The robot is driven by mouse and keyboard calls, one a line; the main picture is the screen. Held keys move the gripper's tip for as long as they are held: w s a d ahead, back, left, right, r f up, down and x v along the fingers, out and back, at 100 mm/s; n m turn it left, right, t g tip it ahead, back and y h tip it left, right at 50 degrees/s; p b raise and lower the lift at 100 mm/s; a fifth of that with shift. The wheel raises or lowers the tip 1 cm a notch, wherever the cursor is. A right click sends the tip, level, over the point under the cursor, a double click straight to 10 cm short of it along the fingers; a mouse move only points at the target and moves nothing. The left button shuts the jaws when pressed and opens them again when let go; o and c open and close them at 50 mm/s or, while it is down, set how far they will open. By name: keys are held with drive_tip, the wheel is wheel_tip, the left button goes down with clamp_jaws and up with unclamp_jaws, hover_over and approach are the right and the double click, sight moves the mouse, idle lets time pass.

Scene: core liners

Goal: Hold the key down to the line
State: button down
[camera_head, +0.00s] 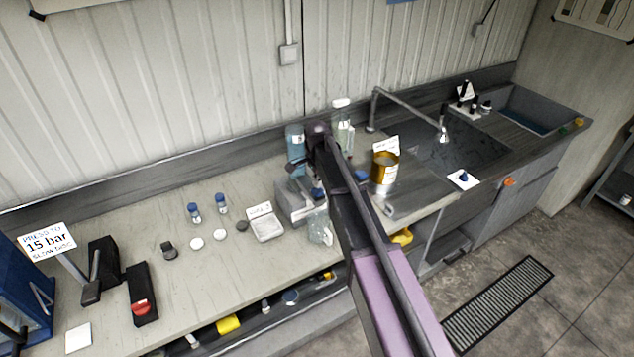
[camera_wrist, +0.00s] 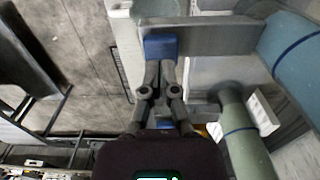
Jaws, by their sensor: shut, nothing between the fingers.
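In the wrist view a blue block, which looks like the key (camera_wrist: 160,47), sits at the end of a grey bar (camera_wrist: 215,38). My gripper (camera_wrist: 159,68) is shut and empty, its fingertips right by the block's near edge. I cannot tell whether they touch it. A blue-grey cylinder with a dark blue line (camera_wrist: 290,45) stands to the right, and a greenish cylinder with a blue line (camera_wrist: 238,135) is lower right. In the head view my arm hides the fingertips. A grey box (camera_head: 290,203) and a clear vessel (camera_head: 320,229) show beside the arm.
A blue container (camera_head: 295,143) and a white-capped bottle (camera_head: 341,125) stand behind the arm. An amber jar (camera_head: 384,167) is to its right, near the sink tap (camera_head: 442,134). Small bottles, caps and a scale (camera_head: 266,226) lie to the left.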

sight(318, 192)
drive_tip(key=shift+f+b, duration=0.6)
drive_tip(key=shift+f, duration=0.3)
drive_tip(key=shift+f+b, duration=0.8)
drive_tip(key=shift+b, duration=0.05)
drive_tip(key=shift+s+f+b, duration=0.15)
drive_tip(key=shift+s+b, duration=0.1)
drive_tip(key=shift+b, duration=0.1)
drive_tip(key=shift+s+d, duration=0.1)
drive_tip(key=shift+s, duration=0.05)
idle(5.8)
